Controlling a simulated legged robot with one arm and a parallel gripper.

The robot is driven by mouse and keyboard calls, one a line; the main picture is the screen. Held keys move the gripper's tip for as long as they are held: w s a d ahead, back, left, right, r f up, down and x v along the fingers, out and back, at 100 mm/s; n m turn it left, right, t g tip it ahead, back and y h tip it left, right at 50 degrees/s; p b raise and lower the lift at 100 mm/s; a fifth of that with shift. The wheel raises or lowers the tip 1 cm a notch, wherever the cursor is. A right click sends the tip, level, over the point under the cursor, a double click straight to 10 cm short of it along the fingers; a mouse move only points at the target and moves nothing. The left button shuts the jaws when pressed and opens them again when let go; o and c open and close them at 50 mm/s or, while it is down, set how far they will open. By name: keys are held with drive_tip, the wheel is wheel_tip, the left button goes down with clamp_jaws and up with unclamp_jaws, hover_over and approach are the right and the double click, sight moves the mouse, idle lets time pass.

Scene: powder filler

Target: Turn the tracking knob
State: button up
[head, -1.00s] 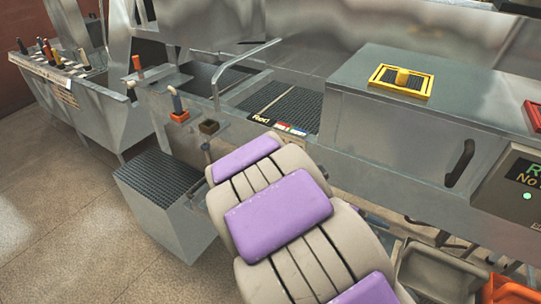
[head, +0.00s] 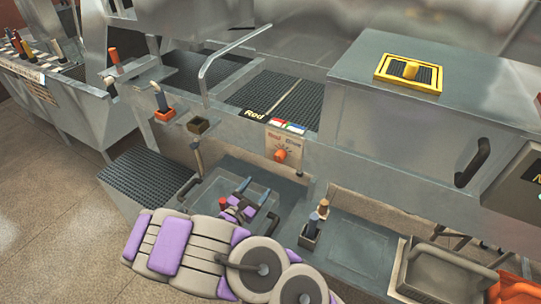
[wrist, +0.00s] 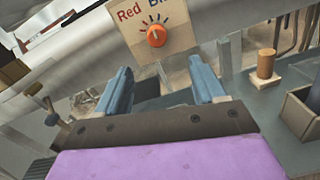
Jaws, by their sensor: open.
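An orange round knob (head: 281,155) sits on a beige plate on the front face of the metal machine. In the wrist view the knob (wrist: 157,36) shows at top centre, with dial marks around it and the words "Red" and a partly cut "Bl…" above. No readable label says tracking. My gripper (head: 254,190) is below and slightly left of the knob, apart from it. In the wrist view its two blue-grey fingers (wrist: 159,74) are spread apart and empty, with the knob beyond and between them.
A lever with a tan top (head: 322,208) stands in a box to the right of my gripper. A yellow-framed control (head: 409,71) is on the upper housing. A bent metal rail (head: 210,75) rises at upper left. A ribbed step (head: 147,178) is at left.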

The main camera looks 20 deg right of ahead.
sight(277, 159)
drive_tip(key=b+x, duration=0.1)
drive_tip(key=x, duration=1)
drive_tip(key=b+x, duration=0.1)
drive_tip(key=x, duration=0.5)
drive_tip(key=shift+w+a+f+b, duration=0.2)
drive_tip(key=shift+w+f+b, duration=0.1)
drive_tip(key=shift+w, duration=0.15)
drive_tip(key=shift+c, duration=0.2)
drive_tip(key=c, duration=1)
drive_tip(key=shift+n, duration=0.3)
